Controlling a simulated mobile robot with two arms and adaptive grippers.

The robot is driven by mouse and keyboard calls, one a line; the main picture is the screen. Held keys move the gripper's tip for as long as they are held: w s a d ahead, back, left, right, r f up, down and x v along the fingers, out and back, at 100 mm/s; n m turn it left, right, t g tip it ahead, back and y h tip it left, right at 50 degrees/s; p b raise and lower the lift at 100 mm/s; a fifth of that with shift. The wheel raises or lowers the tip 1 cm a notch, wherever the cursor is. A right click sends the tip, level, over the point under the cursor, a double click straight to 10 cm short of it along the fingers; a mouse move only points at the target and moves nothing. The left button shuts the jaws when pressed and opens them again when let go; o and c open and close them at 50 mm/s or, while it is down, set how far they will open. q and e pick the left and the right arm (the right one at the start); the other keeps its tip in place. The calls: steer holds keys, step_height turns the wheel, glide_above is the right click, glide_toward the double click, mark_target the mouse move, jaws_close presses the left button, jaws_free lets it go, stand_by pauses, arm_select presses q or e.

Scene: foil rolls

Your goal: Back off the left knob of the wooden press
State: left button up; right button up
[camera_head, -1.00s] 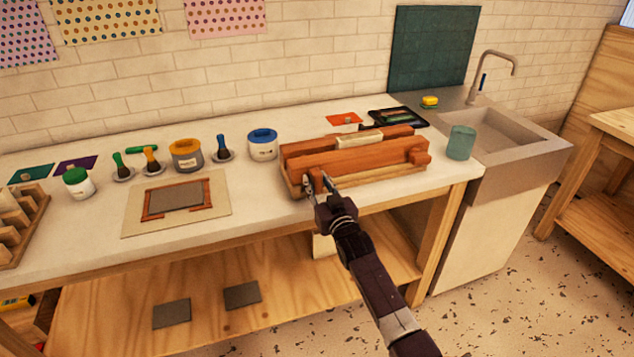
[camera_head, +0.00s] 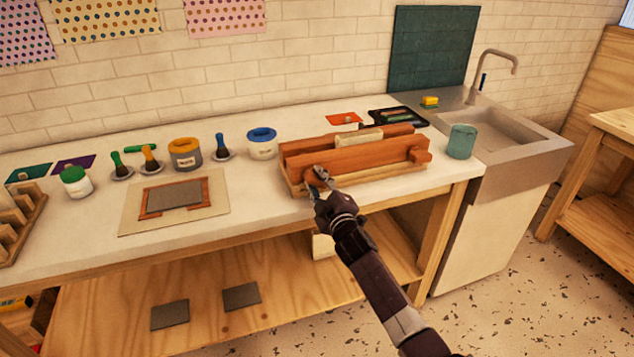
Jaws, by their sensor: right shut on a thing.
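The wooden press (camera_head: 375,160) stands near the right end of the white worktop, a reddish-brown block with two long jaws. A pale piece (camera_head: 352,142) sits between its jaws and sticks up a little. My right gripper (camera_head: 318,178) is at the front left end of the press, shut on the left knob (camera_head: 310,183), which its fingers partly cover. The right knob (camera_head: 424,156) is free at the other end. My left gripper is out of view.
A teal cup (camera_head: 461,142) stands close to the right of the press, before the sink (camera_head: 500,138). A blue-lidded jar (camera_head: 262,144) is just behind its left end. A printing board (camera_head: 218,207) lies to the left. The front edge of the worktop is clear.

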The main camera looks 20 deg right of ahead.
steer(key=n, duration=0.2)
steer(key=r+n, duration=0.1)
steer(key=n, duration=0.1)
steer(key=shift+w+n+b, duration=0.1)
steer(key=shift+n+b, duration=0.2)
steer(key=shift+n, duration=0.1)
stand_by(0.4)
steer(key=o, duration=0.7)
steer(key=shift+o, duration=1.3)
steer(key=shift+w, duration=0.15)
steer(key=shift+w+a+f, duration=0.15)
steer(key=shift+f, duration=0.2)
steer(key=shift+s+f, duration=0.1)
steer(key=shift+s, duration=0.15)
